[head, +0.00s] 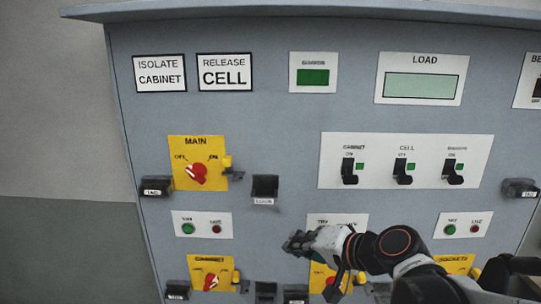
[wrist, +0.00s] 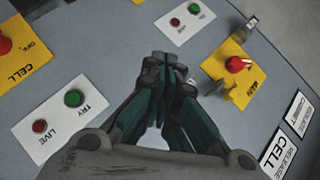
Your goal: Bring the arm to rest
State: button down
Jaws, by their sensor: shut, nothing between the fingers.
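My gripper (head: 298,243) is in front of the lower middle of a grey control panel (head: 270,120). Its fingers are shut and empty; they also show in the wrist view (wrist: 166,62). My arm comes in from the lower right and hides part of a white plate (head: 330,218) and a lower yellow switch plate (head: 318,277). I cannot tell how far the fingertips are from the panel face.
The yellow MAIN plate (head: 182,148) has a red rotary knob (head: 195,174). Three black switches, one at the left (head: 349,172), sit on a white plate. Black tag holders, such as one (head: 265,187), stick out. Wall (head: 60,120) shows at left.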

jog(key=s+d+f+n+g+h+b, duration=0.2)
jog(key=s+d+f+n+h+b, duration=0.2)
jog(key=s+d+f+h+b, duration=0.4)
jog(key=s+d+f+b, duration=0.4)
jog(key=s+d+f, duration=0.2)
jog(key=s+f, duration=0.2)
notch_tip(320, 180, down, 2)
jog(key=shift+f+g, duration=0.1)
jog(key=shift+g, duration=0.2)
dwell(0.4)
